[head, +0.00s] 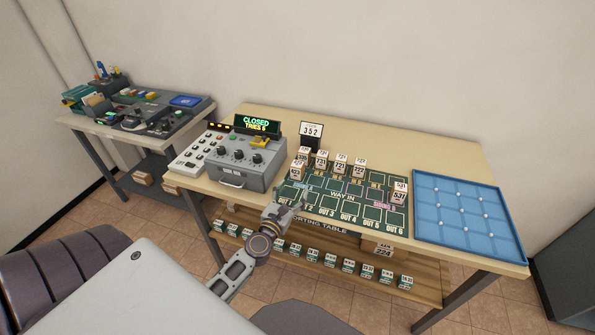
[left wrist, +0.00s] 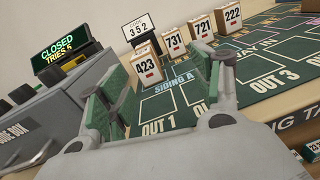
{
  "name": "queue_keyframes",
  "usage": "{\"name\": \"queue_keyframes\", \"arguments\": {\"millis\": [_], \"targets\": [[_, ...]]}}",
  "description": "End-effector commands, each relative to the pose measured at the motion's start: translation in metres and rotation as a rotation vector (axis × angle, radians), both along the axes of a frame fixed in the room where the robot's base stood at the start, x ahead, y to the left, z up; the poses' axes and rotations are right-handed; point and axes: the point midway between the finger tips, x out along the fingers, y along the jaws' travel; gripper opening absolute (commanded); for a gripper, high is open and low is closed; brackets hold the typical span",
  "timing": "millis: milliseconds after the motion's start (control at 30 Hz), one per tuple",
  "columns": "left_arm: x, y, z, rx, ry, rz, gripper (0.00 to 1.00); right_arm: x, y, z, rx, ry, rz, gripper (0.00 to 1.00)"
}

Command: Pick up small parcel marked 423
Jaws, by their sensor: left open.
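The small parcel marked 423 (head: 296,172) is a pale box with a number on top and front, standing at the left end of the green sorting mat (head: 325,203). In the left wrist view the 423 parcel (left wrist: 148,72) shows beyond the gap between my fingers, nearer the left one. My left gripper (head: 291,196) is open and empty, over the mat's front left part, short of the parcel. In the left wrist view the gripper (left wrist: 165,82) shows its two green-padded fingers spread apart. My right gripper is not in view.
Parcels 731 (head: 321,160), 721 (head: 340,164) and 222 (head: 359,168) stand to the right of 423. A grey control box (head: 240,165) reading CLOSED is at the left. A sign reading 352 (head: 311,130) stands behind. A blue tray (head: 465,218) lies at the right.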

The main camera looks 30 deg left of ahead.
Motion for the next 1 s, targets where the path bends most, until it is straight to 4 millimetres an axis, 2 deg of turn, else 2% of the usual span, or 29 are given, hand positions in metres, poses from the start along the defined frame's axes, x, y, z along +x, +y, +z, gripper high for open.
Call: {"name": "queue_keyframes", "arguments": {"millis": [100, 200, 667, 1000], "targets": [[-0.001, 0.016, -0.005, -0.089, -0.010, 0.059, 0.65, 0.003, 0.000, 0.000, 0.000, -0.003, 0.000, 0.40], [-0.002, 0.023, -0.007, -0.124, -0.014, 0.082, 0.65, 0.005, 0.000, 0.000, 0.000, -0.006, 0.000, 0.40], [0.000, 0.024, -0.007, -0.129, -0.016, 0.085, 0.65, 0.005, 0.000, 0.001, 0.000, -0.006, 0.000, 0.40], [0.021, 0.029, -0.006, -0.128, -0.016, 0.084, 0.65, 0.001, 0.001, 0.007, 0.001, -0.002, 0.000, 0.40]]}}
